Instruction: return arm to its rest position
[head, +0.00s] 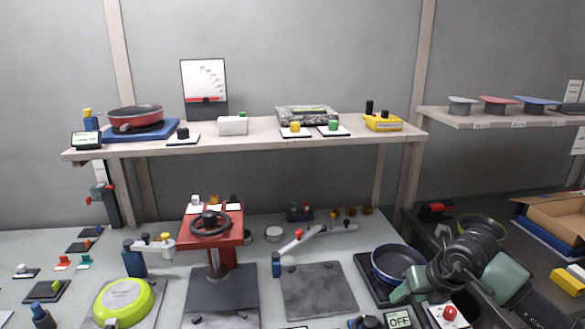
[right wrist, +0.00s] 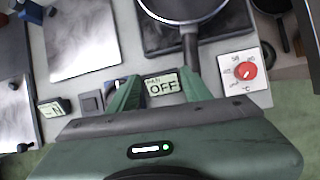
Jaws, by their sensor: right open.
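My right arm comes in from the right in the head view. Its green-grey gripper (head: 402,291) is over the right end of the workbench, beside a dark blue pan (head: 398,262) on a black hotplate (head: 369,281). In the right wrist view the two green fingers (right wrist: 158,78) are spread apart with nothing between them. An OFF display (right wrist: 163,87) shows below and between them. The pan (right wrist: 188,8) lies ahead of the fingers. My left gripper is not in view.
A red dial panel (head: 449,314) is below the right gripper. A red press (head: 210,235), a green pan (head: 124,302) and a grey plate (head: 318,291) occupy the bench. A shelf (head: 260,139) runs above. An open cardboard box (head: 560,222) is at the right.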

